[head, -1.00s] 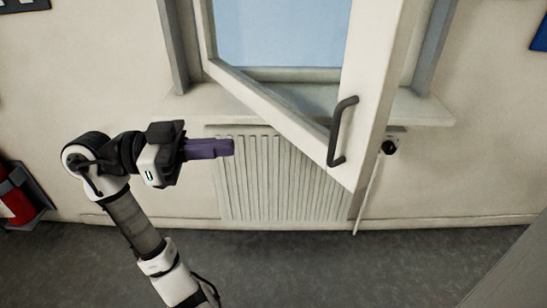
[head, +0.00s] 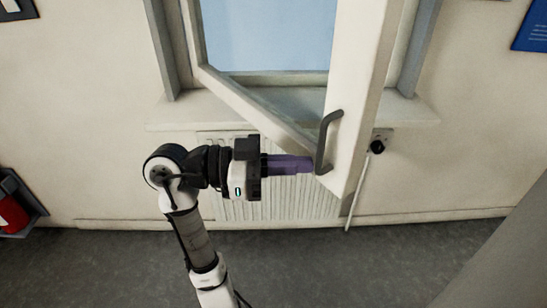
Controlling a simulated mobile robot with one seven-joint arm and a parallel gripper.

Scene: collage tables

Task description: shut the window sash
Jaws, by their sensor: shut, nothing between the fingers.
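The white window sash (head: 352,100) stands open, swung out from the frame into the room. Its dark grey handle (head: 324,142) is on the sash's free edge. My gripper (head: 311,165) points right with its purple fingers shut and empty. The fingertips are at the lower part of the handle in the picture; I cannot tell whether they touch it. The window frame (head: 185,50) is behind, with pale blue glass showing.
A white sill (head: 175,113) runs under the window, above a ribbed radiator (head: 290,203). A socket with a black plug (head: 377,147) and white cable is right of the sash. A red extinguisher (head: 12,214) stands at the far left. The grey floor in front is clear.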

